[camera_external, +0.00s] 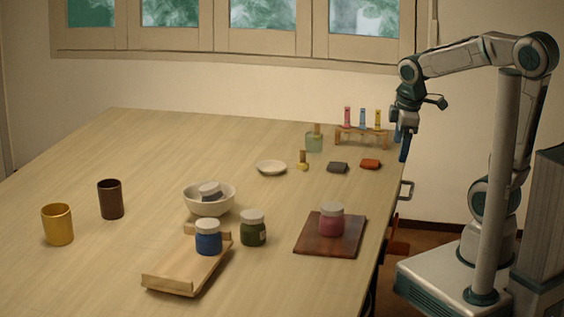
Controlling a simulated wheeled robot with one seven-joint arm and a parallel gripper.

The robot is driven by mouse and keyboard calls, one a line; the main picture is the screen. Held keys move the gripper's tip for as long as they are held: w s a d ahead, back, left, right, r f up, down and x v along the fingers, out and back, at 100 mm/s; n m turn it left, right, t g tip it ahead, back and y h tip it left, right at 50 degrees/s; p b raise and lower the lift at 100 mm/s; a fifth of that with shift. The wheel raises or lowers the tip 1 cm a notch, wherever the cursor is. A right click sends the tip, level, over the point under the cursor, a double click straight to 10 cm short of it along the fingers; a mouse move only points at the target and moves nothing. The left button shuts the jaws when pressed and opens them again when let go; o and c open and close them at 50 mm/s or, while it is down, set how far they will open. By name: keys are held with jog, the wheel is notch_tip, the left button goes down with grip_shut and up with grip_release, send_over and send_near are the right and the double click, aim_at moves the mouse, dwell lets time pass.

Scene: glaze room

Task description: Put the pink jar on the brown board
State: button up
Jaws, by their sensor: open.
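The pink jar (331,220) has a pale lid and stands upright on the brown board (312,245), toward the board's back right. The board lies flat near the right edge of the table. My gripper (404,150) hangs pointing down beyond the table's right edge, beside the small rack. It is open and well apart from the jar and the board. I see no object between its fingers, though they show small and nearly edge-on.
A blue jar (208,238) stands on a wooden tray (168,283); a green jar (253,229) is beside it. A white bowl (190,202) holds another jar. A rack (350,138) with colored tubes stands at the back right. Two cups stand left. The table's far left is clear.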

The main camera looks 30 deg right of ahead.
jog(key=s+d+m+t, duration=0.1)
jog(key=s+d+m, duration=0.4)
jog(key=d+m, duration=0.3)
jog(key=shift+s+d+f+m, duration=0.15)
jog(key=shift+f+m, duration=0.25)
jog(key=shift+m, duration=1.6)
